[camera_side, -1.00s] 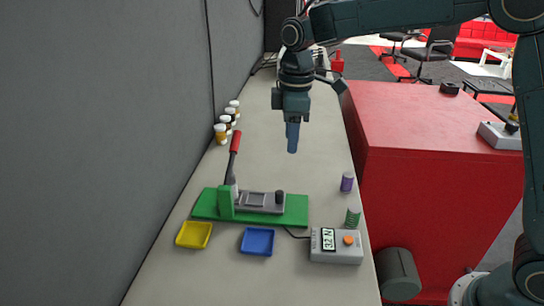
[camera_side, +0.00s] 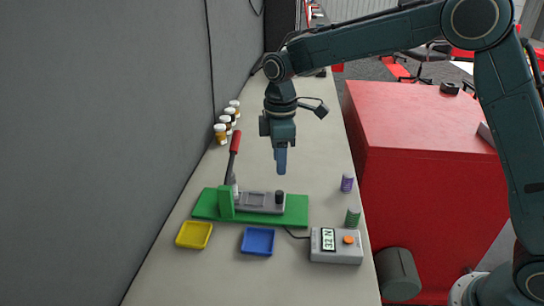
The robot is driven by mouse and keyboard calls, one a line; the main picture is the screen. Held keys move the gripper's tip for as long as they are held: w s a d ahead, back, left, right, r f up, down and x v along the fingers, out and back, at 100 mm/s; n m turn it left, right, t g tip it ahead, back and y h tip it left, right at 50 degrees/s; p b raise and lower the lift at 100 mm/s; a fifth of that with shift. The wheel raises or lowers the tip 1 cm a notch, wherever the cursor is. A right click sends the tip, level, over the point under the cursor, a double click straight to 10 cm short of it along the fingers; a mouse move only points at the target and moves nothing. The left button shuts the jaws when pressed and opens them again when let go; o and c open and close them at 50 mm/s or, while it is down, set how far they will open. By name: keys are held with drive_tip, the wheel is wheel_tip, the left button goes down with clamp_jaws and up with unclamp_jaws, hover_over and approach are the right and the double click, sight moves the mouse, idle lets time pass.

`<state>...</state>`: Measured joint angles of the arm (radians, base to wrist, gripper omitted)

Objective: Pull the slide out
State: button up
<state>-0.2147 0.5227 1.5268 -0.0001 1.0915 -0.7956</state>
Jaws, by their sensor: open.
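The slide (camera_side: 257,202) is a grey block with a recess and a dark knob (camera_side: 280,196) at its right end. It sits on a green base plate (camera_side: 294,213) with an upright green block at its left. A lever with a red handle (camera_side: 235,143) stands at the left of the base. My gripper (camera_side: 281,168) points down above the knob, a little behind or over it, and is not touching it. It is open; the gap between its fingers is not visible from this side.
A yellow tray (camera_side: 194,235) and a blue tray (camera_side: 258,241) lie in front of the base. A grey box with a display and orange button (camera_side: 336,246), a green spring (camera_side: 352,218) and a purple spring (camera_side: 347,183) are at right. Several jars (camera_side: 221,133) line the wall.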

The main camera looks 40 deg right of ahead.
sight(279, 192)
wheel_tip(279, 192, down, 10)
idle(0.5)
clamp_jaws()
